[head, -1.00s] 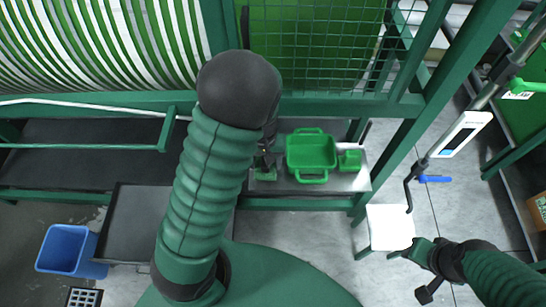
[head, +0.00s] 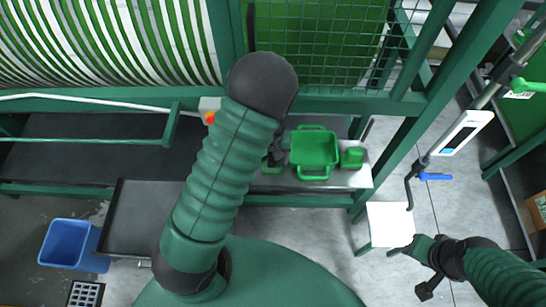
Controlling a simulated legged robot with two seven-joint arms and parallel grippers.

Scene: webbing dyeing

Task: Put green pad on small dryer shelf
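A small green block (head: 352,157), perhaps the green pad, sits on the light metal shelf (head: 345,180), right of a green tray. I cannot tell for sure which green piece is the pad. My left gripper (head: 275,158) is over the shelf's left part, just left of the tray, and my own arm hides most of it. A bit of green (head: 271,167) shows at its fingers; I cannot tell whether it is held. My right gripper (head: 410,272) is at the lower right over the floor, its fingers apart and empty.
The green tray (head: 314,152) with two handles stands on the shelf. A green mesh panel (head: 340,45) rises behind. A white stool (head: 390,225), a blue bin (head: 68,245) and a dark tray (head: 140,220) stand below. An orange-red button (head: 209,118) is left of my arm.

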